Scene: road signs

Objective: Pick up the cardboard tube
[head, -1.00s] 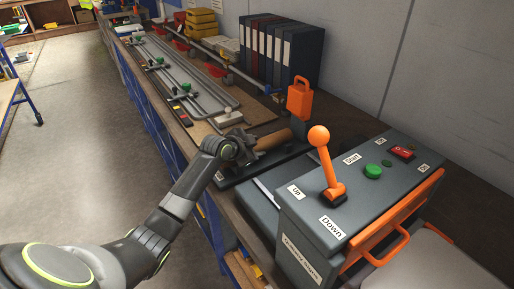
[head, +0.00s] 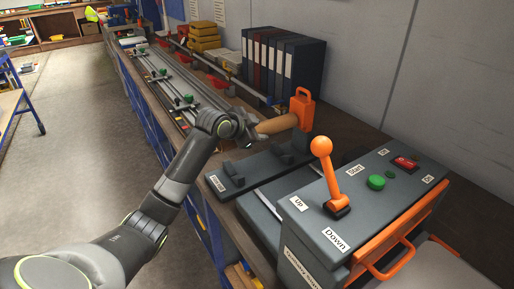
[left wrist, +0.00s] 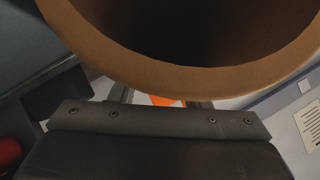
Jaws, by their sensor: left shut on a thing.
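The brown cardboard tube (head: 277,125) is held in the air above the bench, lying roughly level. My left gripper (head: 252,129) is shut on its left end and hides that end. In the left wrist view the tube's open round end (left wrist: 190,83) fills the top of the picture, close to the dark gripper part below it. A black cradle (head: 262,165) with upright supports stands empty on the bench below the tube. My right gripper is not in view.
An orange handle piece (head: 302,108) stands by the tube's right end; I cannot tell whether they touch. A grey control box (head: 355,205) with an orange lever (head: 325,165) is at front right. Binders (head: 285,60) stand behind. The aisle floor (head: 90,130) at left is clear.

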